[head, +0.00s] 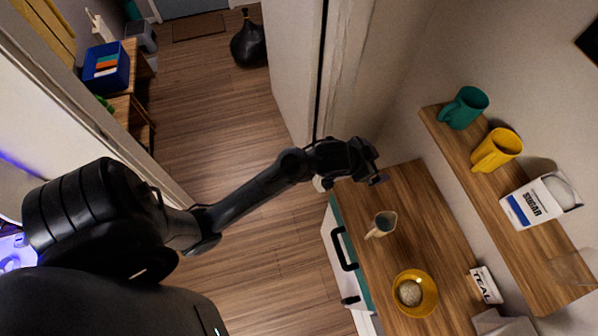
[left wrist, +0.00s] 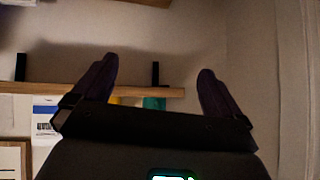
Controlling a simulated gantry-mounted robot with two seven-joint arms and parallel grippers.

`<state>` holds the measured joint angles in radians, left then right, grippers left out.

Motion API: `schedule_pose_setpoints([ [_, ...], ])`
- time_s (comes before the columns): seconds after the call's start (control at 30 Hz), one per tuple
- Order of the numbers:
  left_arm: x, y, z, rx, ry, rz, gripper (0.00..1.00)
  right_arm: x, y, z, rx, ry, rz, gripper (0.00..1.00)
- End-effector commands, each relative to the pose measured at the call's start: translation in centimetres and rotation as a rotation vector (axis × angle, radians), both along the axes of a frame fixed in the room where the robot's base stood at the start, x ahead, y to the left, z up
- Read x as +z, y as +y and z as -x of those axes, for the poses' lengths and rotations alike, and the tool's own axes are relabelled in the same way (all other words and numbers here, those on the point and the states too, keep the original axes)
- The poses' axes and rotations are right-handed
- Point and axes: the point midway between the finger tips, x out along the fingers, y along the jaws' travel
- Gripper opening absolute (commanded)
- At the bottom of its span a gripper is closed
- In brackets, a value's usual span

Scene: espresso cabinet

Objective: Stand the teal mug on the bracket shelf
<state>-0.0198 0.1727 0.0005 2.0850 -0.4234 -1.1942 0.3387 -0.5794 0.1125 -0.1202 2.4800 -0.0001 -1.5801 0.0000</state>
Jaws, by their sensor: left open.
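The teal mug (head: 464,108) stands upright on the wooden bracket shelf (head: 530,238), at its far end, beside the yellow mug (head: 498,150). My left gripper (head: 380,174) is apart from the mug, to its left and over the far end of the wooden counter. It is open with nothing between its fingers. The left wrist view looks upside down: the shelf (left wrist: 150,92) runs across behind the spread fingers, with part of the teal mug (left wrist: 153,103) between them. My right gripper is not in view.
A sugar container (head: 533,203) stands nearer on the shelf. On the counter (head: 408,183) are a small pale pitcher (head: 384,223), a yellow bowl (head: 427,291) and a card reading TEAL (head: 486,284). A white wall edge (head: 345,70) rises behind my left gripper.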

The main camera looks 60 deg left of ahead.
Motion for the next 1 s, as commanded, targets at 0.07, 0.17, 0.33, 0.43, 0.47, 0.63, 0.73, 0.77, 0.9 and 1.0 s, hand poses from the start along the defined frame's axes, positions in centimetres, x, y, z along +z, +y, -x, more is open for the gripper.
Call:
schedule_pose_setpoints([
  [0.07,-2.8,-0.5,5.3,0.015,0.106,-0.02,1.0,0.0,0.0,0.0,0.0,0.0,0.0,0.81],
  [0.17,-4.9,-1.0,11.3,0.026,0.23,-0.033,1.0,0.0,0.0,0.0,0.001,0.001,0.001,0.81],
  [0.33,-6.4,-1.7,19.4,0.031,0.403,-0.024,1.0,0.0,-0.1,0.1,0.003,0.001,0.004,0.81],
  [0.43,-6.6,-2.0,22.3,0.029,0.469,-0.014,1.0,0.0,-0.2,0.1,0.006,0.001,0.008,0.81],
  [0.47,-6.6,-2.1,22.9,0.028,0.482,-0.012,1.0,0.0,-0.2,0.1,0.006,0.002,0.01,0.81],
  [0.63,-6.6,-2.2,24.5,0.027,0.519,-0.005,1.0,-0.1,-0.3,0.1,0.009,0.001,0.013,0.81],
  [0.73,-6.6,-2.2,24.5,0.026,0.52,-0.005,1.0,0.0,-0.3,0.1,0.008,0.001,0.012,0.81],
  [0.77,-6.6,-2.2,24.5,0.026,0.519,-0.005,1.0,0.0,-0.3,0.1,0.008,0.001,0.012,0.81],
  [0.9,-6.5,-2.2,24.5,0.027,0.519,-0.005,1.0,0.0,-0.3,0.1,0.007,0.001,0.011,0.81],
  [1.0,-5.7,-2.2,24.4,0.027,0.518,-0.005,1.0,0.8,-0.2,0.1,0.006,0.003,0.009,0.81],
])
